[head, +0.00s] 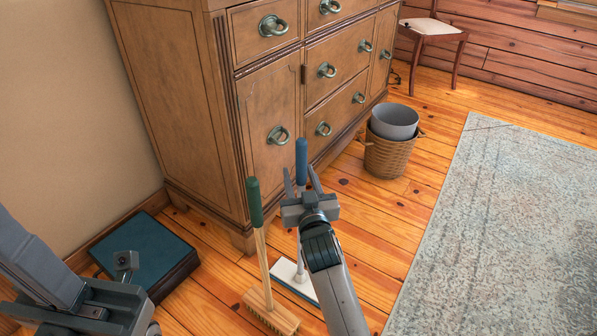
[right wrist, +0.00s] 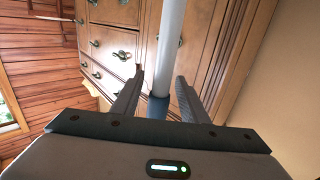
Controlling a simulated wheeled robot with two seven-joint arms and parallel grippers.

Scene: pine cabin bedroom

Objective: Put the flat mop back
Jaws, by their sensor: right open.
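The flat mop has a blue grip (head: 301,158), a pale grey pole and a flat white head with a blue edge (head: 287,274) on the floor. It stands upright in front of the dresser. My right gripper (head: 302,181) is open at the blue grip, with a finger on either side. In the right wrist view the grey pole (right wrist: 171,40) runs between the two open fingers (right wrist: 158,92). Part of the pole is hidden behind my right gripper and arm in the head view. My left gripper (head: 110,292) is low at the left; its jaws are unclear.
A green-handled broom (head: 262,255) stands just left of the mop. The wooden dresser (head: 268,95) is close behind. A dark blue-topped box (head: 140,249) lies at the left wall. A wicker basket (head: 388,157) holding a grey bucket (head: 395,118) and a rug (head: 510,220) are right.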

